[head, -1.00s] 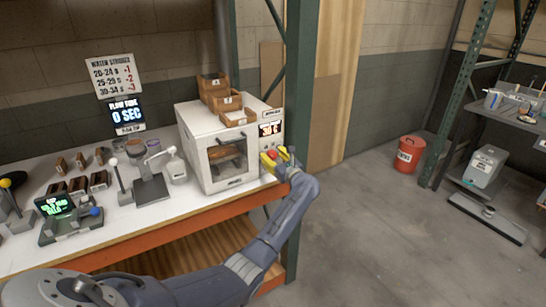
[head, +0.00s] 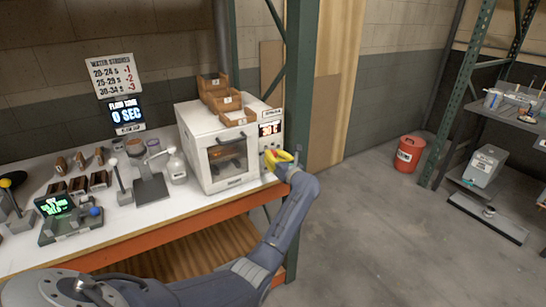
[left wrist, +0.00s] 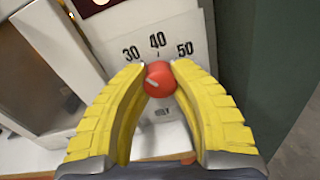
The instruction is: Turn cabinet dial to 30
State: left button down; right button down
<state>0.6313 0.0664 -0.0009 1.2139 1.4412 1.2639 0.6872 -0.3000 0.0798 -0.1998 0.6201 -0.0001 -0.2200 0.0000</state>
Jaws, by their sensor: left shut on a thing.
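The white cabinet (head: 213,168) stands at the right end of the bench, with a dark window in its door. The red dial (left wrist: 160,79) is on the cabinet's panel, below the printed numbers 30, 40 and 50. A pale mark shows on the dial's face; where it points is hard to tell. My left gripper (left wrist: 160,72) is shut on the dial, a yellow finger on each side. In the head view the left gripper (head: 278,158) is at the panel's lower part and mostly hides the dial.
Wooden bins (head: 221,97) stand on top of the cabinet. A green rack post (head: 298,110) rises close to the right of the cabinet. My right gripper is not seen.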

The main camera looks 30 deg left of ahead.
pick_arm(q)
jog(key=shift+r+m, duration=0.15)
jog(key=shift+m, duration=0.15)
jog(key=c, duration=1)
grip_release()
jog(key=shift+o, duration=0.2)
jog(key=shift+d, duration=0.1)
jog(key=v, duration=1.2)
